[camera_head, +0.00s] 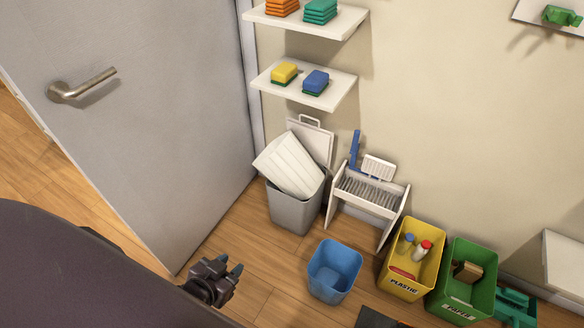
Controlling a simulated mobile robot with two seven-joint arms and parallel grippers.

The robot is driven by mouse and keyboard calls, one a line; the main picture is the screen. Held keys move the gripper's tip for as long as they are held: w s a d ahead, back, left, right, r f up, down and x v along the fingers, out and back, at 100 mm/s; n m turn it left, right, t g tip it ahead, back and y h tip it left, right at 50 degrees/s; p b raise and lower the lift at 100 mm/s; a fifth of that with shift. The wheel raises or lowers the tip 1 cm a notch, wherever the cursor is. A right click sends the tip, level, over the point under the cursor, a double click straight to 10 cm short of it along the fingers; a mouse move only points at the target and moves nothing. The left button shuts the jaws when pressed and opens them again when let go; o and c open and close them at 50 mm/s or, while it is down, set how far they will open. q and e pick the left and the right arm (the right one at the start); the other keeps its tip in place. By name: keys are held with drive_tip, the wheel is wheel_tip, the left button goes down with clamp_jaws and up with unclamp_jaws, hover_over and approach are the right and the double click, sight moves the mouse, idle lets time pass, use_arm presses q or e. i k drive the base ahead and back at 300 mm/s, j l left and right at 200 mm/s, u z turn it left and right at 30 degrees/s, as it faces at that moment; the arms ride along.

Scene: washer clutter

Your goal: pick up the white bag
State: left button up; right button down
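A white, ribbed thing (288,165), which looks like the white bag, sits tilted to the left in the mouth of a grey bin (294,212). Its lower end is hidden inside the bin. The bin's lid (311,140) stands raised behind it. My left gripper (230,267) is low at the bottom of the camera_head view, to the left of and nearer than the bin, well apart from the bag. Its two fingertips show a small gap with nothing between them. My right gripper is not in view.
A blue bin (334,270), a yellow bin (412,262) marked plastic and a green bin (465,282) stand right of the grey bin. A white rack (370,194) is beside it. A shelf (333,97) with sponges hangs above. A grey door (150,130) is left.

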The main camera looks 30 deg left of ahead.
sight(286, 162)
drive_tip(key=j+u, duration=0.15)
drive_tip(key=u, duration=1.3)
drive_tip(key=i+j+u, duration=0.1)
drive_tip(key=i+j, duration=0.6)
